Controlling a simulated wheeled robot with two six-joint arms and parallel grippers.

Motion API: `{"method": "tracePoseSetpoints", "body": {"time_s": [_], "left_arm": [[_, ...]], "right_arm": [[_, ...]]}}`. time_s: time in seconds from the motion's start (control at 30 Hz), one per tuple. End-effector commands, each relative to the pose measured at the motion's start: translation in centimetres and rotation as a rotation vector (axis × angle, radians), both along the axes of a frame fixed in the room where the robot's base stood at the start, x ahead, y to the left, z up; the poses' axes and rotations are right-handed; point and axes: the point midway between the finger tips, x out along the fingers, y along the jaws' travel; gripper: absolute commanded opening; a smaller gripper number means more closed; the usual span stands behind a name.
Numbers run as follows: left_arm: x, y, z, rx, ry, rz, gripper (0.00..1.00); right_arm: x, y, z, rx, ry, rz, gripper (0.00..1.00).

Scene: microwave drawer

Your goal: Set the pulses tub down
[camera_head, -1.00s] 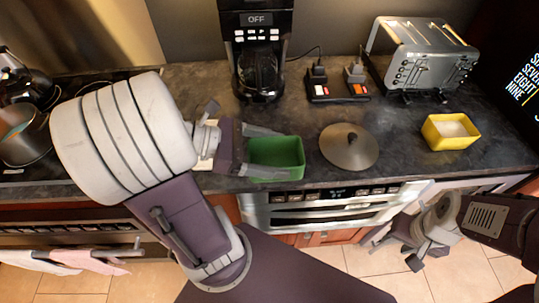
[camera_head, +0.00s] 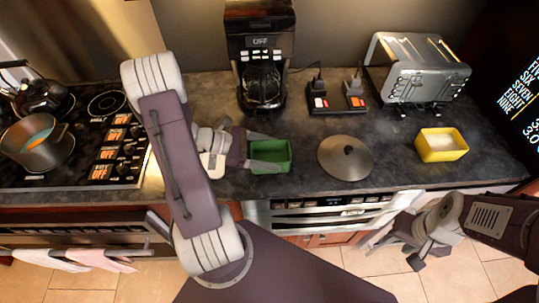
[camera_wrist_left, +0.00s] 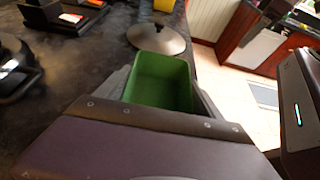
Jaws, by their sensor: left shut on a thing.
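The green tub (camera_head: 270,157), which I take to be the pulses tub, is at the counter's front part, left of the round lid. My left gripper (camera_head: 262,150) is shut on it, one finger along each side. In the left wrist view the tub (camera_wrist_left: 160,82) is upright between the fingers, and its visible inside is plain green. I cannot tell whether its base touches the counter. My right gripper (camera_head: 398,246) is open and empty, low in front of the counter at the right.
A round metal lid (camera_head: 345,158) lies close right of the tub. A yellow tub (camera_head: 442,146) with white contents stands further right. Behind are a coffee maker (camera_head: 261,60), switches (camera_head: 337,98) and a toaster (camera_head: 415,70). A stove with a pot (camera_head: 37,143) is left.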

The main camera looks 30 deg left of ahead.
Motion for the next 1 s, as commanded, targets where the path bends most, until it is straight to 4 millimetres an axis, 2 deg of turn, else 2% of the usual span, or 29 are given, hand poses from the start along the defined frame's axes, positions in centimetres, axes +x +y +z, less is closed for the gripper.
{"method": "tracePoseSetpoints", "body": {"time_s": [0.1, 0.5, 0.53, 0.6, 0.87, 0.93, 1.0], "left_arm": [[0.0, 0.0, -1.4, -0.002, -0.001, 0.0, 0.26], [0.0, 0.0, -2.1, 0.0, -0.002, 0.001, 0.26], [0.0, 0.0, -2.0, 0.001, -0.002, 0.0, 0.85], [0.0, 0.0, -1.9, 0.001, -0.002, 0.0, 0.99], [0.0, 0.0, -1.9, 0.001, -0.002, 0.0, 0.99], [0.0, 0.0, -1.3, 0.001, -0.002, 0.0, 0.99], [-0.3, 0.8, -1.1, 0.003, -0.005, 0.004, 0.99]], "right_arm": [[0.0, 0.0, -0.1, 0.0, 0.0, 0.0, 0.36], [0.0, 0.0, -0.5, 0.0, 0.0, 0.0, 0.36], [0.0, 0.0, -0.4, 0.0, 0.0, 0.0, 0.36], [0.0, 0.0, -0.3, 0.0, 0.0, 0.0, 0.36], [0.0, 0.0, -0.3, 0.0, 0.0, 0.0, 0.36], [0.0, 0.0, 0.1, 0.0, 0.0, 0.0, 0.36], [0.0, 0.0, -0.1, 0.0, 0.0, 0.0, 0.36]]}}
